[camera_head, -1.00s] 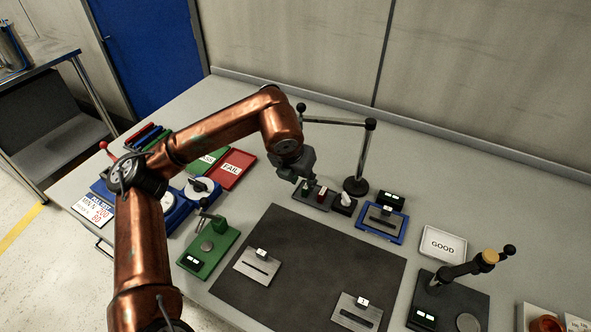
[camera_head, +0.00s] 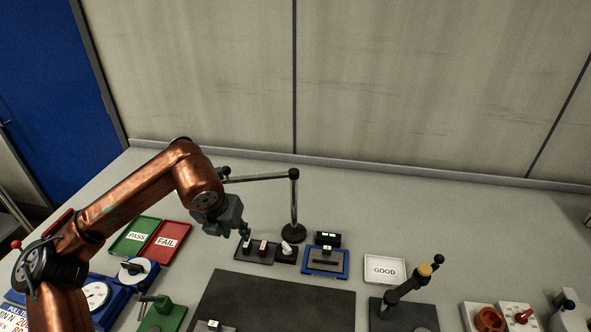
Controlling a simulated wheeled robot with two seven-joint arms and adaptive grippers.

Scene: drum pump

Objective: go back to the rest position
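My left arm comes in from the left, and its dark gripper (camera_head: 243,232) hangs above the left end of a small dark holder (camera_head: 254,257) at the back of the table. My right gripper is not in view.
Beside the holder stand a jointed lamp-like arm (camera_head: 294,205) and a blue-framed fixture (camera_head: 325,273). Green PASS (camera_head: 128,243) and red FAIL (camera_head: 162,252) trays lie behind my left arm. A white GOOD tray (camera_head: 385,281) and a lever press (camera_head: 410,285) are to the right. A dark mat (camera_head: 275,305) lies in front.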

